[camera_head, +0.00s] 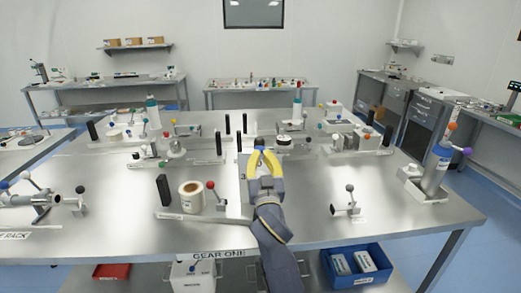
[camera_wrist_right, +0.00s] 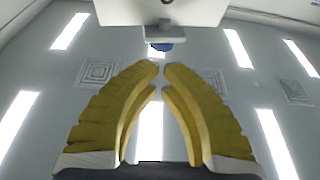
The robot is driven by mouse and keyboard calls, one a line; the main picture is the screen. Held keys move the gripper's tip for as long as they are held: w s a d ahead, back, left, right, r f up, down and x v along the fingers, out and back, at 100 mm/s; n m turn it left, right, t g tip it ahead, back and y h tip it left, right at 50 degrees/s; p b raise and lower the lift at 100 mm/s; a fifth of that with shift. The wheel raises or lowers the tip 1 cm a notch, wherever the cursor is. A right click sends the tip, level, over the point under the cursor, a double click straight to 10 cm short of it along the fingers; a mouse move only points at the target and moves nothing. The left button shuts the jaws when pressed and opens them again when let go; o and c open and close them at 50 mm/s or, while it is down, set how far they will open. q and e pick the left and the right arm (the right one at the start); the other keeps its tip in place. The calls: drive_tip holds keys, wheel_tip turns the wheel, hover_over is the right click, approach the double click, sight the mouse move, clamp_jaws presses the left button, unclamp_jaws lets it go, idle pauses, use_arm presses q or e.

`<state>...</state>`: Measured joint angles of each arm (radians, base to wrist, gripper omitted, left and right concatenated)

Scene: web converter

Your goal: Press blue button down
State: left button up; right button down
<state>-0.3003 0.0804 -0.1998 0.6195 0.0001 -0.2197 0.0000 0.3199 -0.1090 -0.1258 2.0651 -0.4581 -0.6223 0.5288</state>
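My right gripper (camera_head: 264,154) has yellow fingers and stands over the middle of the steel table (camera_head: 320,225) in the head view. In the right wrist view its fingertips (camera_wrist_right: 160,66) come almost together, with only a thin gap and nothing between them. A small round blue button (camera_wrist_right: 160,46) shows just beyond the fingertips there, under a grey bracket on a white body (camera_wrist_right: 160,10). The button looks apart from the fingers. I cannot make it out for sure in the head view, where the gripper covers that spot. My left gripper is not in view.
A tape roll (camera_head: 191,197), a black upright block (camera_head: 164,190) and a red-knobbed lever (camera_head: 214,194) stand left of my arm. More fixtures fill the table's far part. A blue bin (camera_head: 357,266) sits below.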

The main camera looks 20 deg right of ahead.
drive_tip(key=shift+v, duration=1.15)
drive_tip(key=shift+r, duration=0.1)
